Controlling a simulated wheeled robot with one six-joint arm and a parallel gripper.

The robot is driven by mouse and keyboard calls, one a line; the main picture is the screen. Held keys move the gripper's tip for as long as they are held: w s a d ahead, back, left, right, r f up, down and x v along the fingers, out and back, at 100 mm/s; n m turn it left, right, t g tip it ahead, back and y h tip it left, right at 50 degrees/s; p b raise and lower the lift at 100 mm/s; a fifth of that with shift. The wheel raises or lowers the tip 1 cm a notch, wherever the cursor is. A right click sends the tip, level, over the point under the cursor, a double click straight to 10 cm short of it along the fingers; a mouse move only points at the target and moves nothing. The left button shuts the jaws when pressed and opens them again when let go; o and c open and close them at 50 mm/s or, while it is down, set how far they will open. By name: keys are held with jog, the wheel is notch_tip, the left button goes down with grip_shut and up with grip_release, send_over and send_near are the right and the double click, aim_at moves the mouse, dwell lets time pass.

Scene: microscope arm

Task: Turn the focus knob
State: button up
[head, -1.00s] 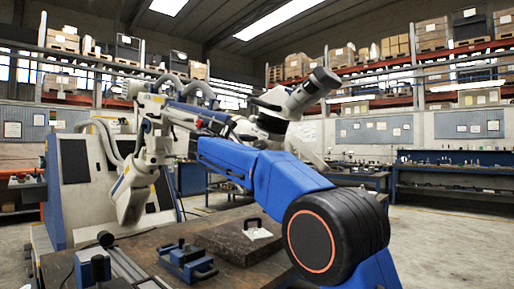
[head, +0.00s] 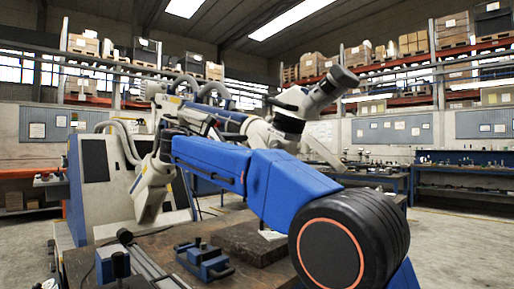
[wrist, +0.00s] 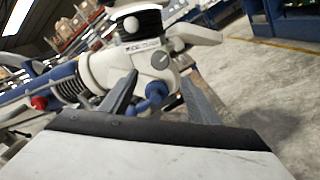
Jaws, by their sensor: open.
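The pale microscope head (wrist: 145,50) has a dark band and a black cap in the wrist view. A small round grey knob (wrist: 160,60) with a light mark is on its side; it looks like the focus knob. My gripper (wrist: 160,77) is open, its two grey fingers pointing at the head, with the knob between and just beyond the tips in the picture. I see no contact. In the head view the microscope head (head: 287,115) with its tilted eyepiece tube (head: 330,88) shows behind my blue arm. My gripper and the knob cannot be made out there.
A blue part (wrist: 155,92) sticks out below the knob, between my fingers. The white and blue microscope stand (head: 105,185) is at the left. A dark workbench (head: 150,243) in front holds a blue fixture (head: 203,260) and a dark slab (head: 250,240).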

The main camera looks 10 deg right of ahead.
jog(key=shift+v, duration=1.6)
jog(key=s+d+f+m+g+y, duration=0.1)
jog(key=s+d+f+y, duration=0.2)
jog(key=d, duration=0.4)
jog(key=s+d+f+m+g, duration=0.1)
jog(key=s+d+f, duration=0.2)
jog(key=d+f, duration=0.35)
jog(key=s+d+f+m+g+y, duration=0.2)
jog(key=s+d+f+m+y, duration=0.15)
jog(key=s+d+f, duration=0.7)
jog(key=s+a+f+m+g+y, duration=0.1)
jog(key=s+f+m+y, duration=0.7)
jog(key=s+f, duration=2.1)
jog(key=a+m, duration=0.1)
jog(key=m, duration=0.2)
jog(key=shift+s+f+g, duration=0.15)
jog(key=shift+f+g, duration=0.05)
jog(key=shift+g, duration=0.2)
